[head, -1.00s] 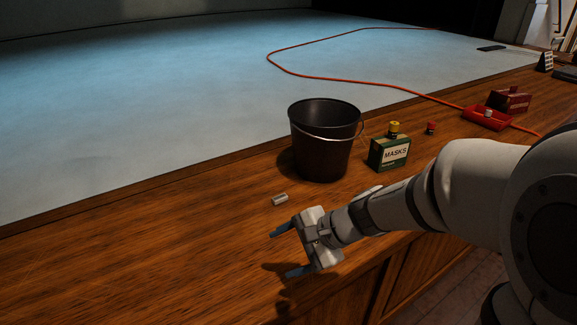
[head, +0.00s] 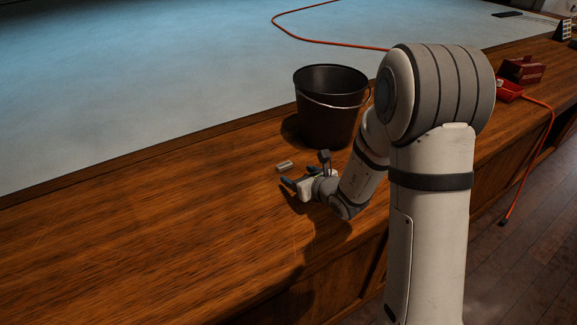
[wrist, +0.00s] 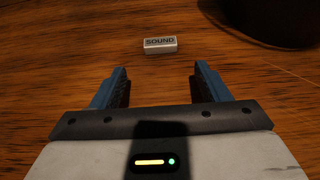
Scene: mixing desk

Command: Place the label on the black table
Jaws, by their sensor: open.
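The label is a small pale block marked "SOUND" (wrist: 160,45) lying on the brown wooden desk top. In the head view the label (head: 285,166) is just left of the black bucket's foot. My gripper (wrist: 160,85) is open and empty, with its blue fingers spread either side of the line to the label. The label lies just beyond the fingertips, apart from them. In the head view my gripper (head: 286,180) is low over the desk, close to the label on its near side. I cannot make out a black table in these frames.
A black bucket (head: 330,115) with a wire handle stands right of the label; its base also shows in the wrist view (wrist: 275,22). A red box (head: 522,70), a red tray (head: 509,92) and an orange cable (head: 548,130) lie at the right. The desk's left side is clear.

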